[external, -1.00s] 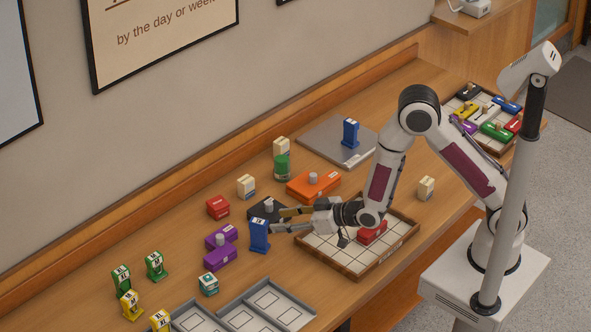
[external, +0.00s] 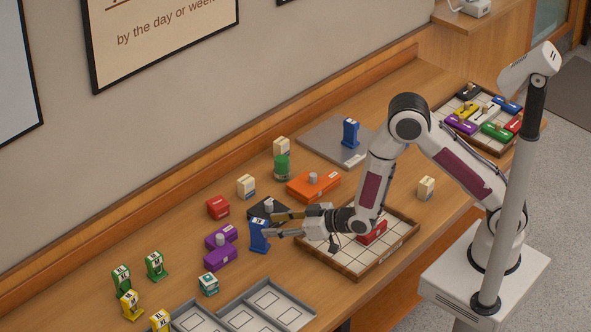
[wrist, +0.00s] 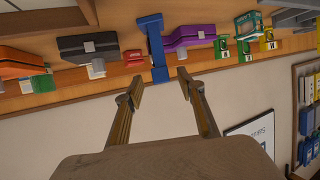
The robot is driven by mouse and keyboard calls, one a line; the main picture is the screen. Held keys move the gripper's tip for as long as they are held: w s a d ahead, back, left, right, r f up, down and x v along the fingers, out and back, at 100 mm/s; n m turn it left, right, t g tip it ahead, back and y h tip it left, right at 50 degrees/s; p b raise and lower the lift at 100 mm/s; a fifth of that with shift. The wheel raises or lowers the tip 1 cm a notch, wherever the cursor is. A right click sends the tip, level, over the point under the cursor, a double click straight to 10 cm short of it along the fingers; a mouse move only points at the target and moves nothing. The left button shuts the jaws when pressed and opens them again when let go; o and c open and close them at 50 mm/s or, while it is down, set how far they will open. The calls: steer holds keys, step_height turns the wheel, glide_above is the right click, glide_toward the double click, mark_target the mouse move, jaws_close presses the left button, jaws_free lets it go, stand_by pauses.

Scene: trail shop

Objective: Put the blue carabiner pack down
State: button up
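A blue carabiner pack (external: 257,238) stands upright on the wooden table, in front of my gripper. My gripper (external: 271,226) is open and empty, with its fingers reaching left towards this pack. In the wrist view the pack (wrist: 157,52) shows in line with the gap between the open fingertips (wrist: 159,85). I cannot tell whether a finger touches it. A second blue pack (external: 350,132) stands upright on the grey plate (external: 320,142) farther back.
An orange pack (external: 303,187), a tiled tray (external: 330,255) with a red pack (external: 371,234), and grey trays (external: 262,299) are nearby.

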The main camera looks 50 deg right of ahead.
mark_target(267, 224)
steer(key=shift+w+a+f, duration=0.1)
steer(key=shift+w, duration=0.15)
steer(key=shift+r+x, duration=0.25)
steer(key=shift+x, duration=2.35)
jaws_close()
